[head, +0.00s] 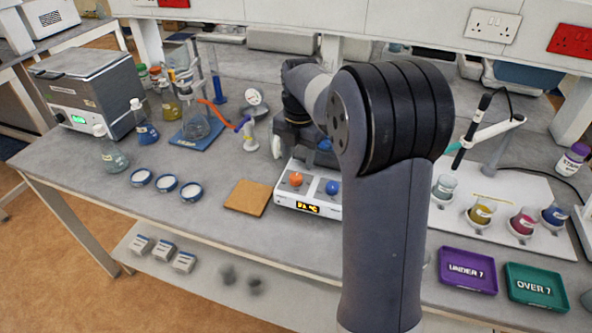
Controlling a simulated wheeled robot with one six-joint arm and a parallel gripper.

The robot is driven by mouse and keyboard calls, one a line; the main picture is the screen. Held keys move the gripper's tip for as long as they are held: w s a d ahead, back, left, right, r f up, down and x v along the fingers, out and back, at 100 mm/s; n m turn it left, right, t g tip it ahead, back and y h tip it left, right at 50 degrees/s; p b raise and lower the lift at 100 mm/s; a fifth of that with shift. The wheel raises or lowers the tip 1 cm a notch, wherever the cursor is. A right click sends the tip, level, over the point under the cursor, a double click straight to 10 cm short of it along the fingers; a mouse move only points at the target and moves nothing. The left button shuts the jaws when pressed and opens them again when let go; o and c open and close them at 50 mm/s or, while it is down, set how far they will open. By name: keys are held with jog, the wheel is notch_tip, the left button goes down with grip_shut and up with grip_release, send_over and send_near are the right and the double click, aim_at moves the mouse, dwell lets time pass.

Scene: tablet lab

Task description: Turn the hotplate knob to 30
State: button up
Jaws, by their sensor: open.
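The white hotplate (306,192) stands on the bench, partly hidden by my arm. On its front are an orange knob (296,179) and a blue knob (333,187). Its small lit display (308,208) is too small to read surely. The marks on the knobs cannot be made out. My gripper (300,150) points down just behind the knobs, over the back of the hotplate. It is open, and its fingertips are hard to make out. It appears apart from both knobs.
A brown mat (246,198) lies left of the hotplate. Right of my arm are cups on a white board (505,190), a purple tray (468,287) and a green tray (536,302).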

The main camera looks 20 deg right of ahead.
aim_at(296, 176)
notch_tip(296, 176, down, 6)
jog(key=shift+w+a+f, duration=0.1)
jog(key=shift+c, duration=0.2)
jog(key=c, duration=0.9)
